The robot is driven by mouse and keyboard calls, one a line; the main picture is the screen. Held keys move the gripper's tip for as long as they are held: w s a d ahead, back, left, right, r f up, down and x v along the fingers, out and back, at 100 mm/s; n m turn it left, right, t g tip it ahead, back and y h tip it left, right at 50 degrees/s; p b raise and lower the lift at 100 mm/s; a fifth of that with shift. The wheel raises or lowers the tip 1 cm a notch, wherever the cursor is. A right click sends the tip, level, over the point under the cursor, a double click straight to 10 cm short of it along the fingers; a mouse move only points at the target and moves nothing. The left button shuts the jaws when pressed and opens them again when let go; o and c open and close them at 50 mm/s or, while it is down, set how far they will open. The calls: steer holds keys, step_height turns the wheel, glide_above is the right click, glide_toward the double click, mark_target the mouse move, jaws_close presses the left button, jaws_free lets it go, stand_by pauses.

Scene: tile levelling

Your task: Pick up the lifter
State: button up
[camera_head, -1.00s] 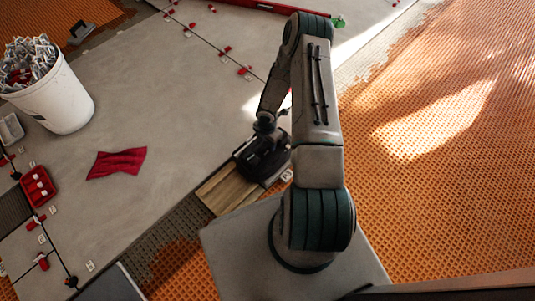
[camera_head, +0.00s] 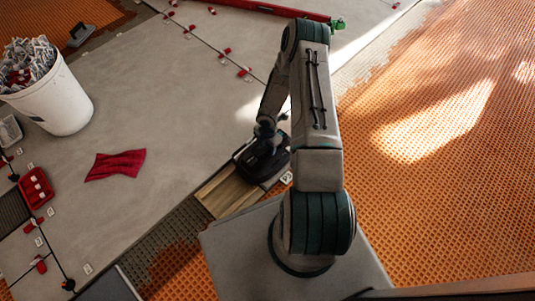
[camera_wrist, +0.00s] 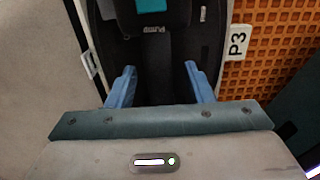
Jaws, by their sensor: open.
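The lifter (camera_head: 264,158) is a black, bulky device beside wooden boards (camera_head: 226,193) at the tile edge in the head view. In the wrist view the lifter (camera_wrist: 155,48) fills the upper middle, with a teal patch on top and a dark bar running down its centre. My gripper (camera_wrist: 160,82) is open, its two blue fingers apart on either side of that dark bar. I cannot tell whether either finger touches it. In the head view my arm hides most of the gripper and part of the lifter.
A white tag marked P3 (camera_wrist: 237,42) lies right of the lifter, by the orange matting (camera_wrist: 275,35). A red cloth (camera_head: 115,165), a white bucket of clips (camera_head: 58,100) and a red tray (camera_head: 35,188) are on the left. A long red bar (camera_head: 255,8) lies at the back.

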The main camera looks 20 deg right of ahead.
jaws_close()
steer(key=shift+r, duration=0.15)
steer(key=shift+r+p, duration=1.2)
steer(key=shift+r, duration=0.55)
steer(key=s+d+r+p, duration=0.2)
steer(key=d+r+p, duration=0.8)
steer(key=r, duration=0.3)
steer(key=shift+s+d+r+p, duration=0.35)
steer(key=shift+d+r, duration=0.05)
steer(key=shift+d, duration=0.3)
